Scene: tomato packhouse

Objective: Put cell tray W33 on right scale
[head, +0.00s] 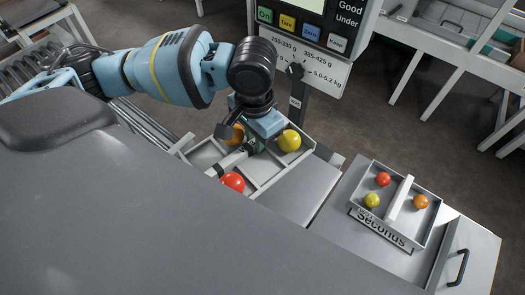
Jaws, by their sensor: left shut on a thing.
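A grey cell tray (206,154) is in the middle of the head view, with dividers and a light central handle bar. It holds a red tomato (232,182), a yellow tomato (289,140) and an orange tomato (236,134), which is partly hidden. My left gripper (250,147) points down over the tray and is shut on its handle; its fingers are partly hidden. No W33 marking is readable. A scale display (305,30) with coloured buttons stands behind the tray. I cannot tell whether the tray rests on a surface. My right gripper is out of view.
A second tray marked Seconds (427,238), with three tomatoes, stands on the grey surface at right. A bare grey plate (298,188) lies between the two trays. A dark post (297,95) rises behind the tray. A roller conveyor (30,68) is at upper left.

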